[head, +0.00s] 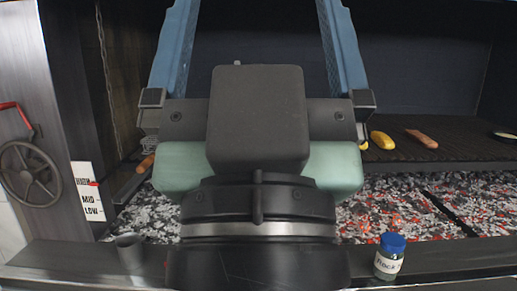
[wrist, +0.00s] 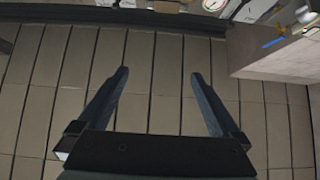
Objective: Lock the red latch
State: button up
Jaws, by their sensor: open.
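The red latch (head: 16,108) is a thin red bar at the far left edge of the head view, on the grill's metal side just above a dark handwheel (head: 30,173). Only part of the latch shows; the picture edge cuts it off. My gripper (head: 256,12) fills the middle of the head view, well to the right of the latch. Its two blue fingers are wide apart and point up and away. In the wrist view my gripper (wrist: 159,74) is open with nothing between its fingers. The latch is not seen in the wrist view.
A heat label (head: 88,191) is right of the wheel. Hot coals (head: 400,205) lie under a dark grate holding food (head: 382,140). A blue-capped jar (head: 389,257) stands on the front ledge. A counter (wrist: 270,58) with items is upper right in the wrist view.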

notch_tip(320, 180, up, 11)
jog(key=p, duration=0.9)
jog(key=shift+r, duration=0.2)
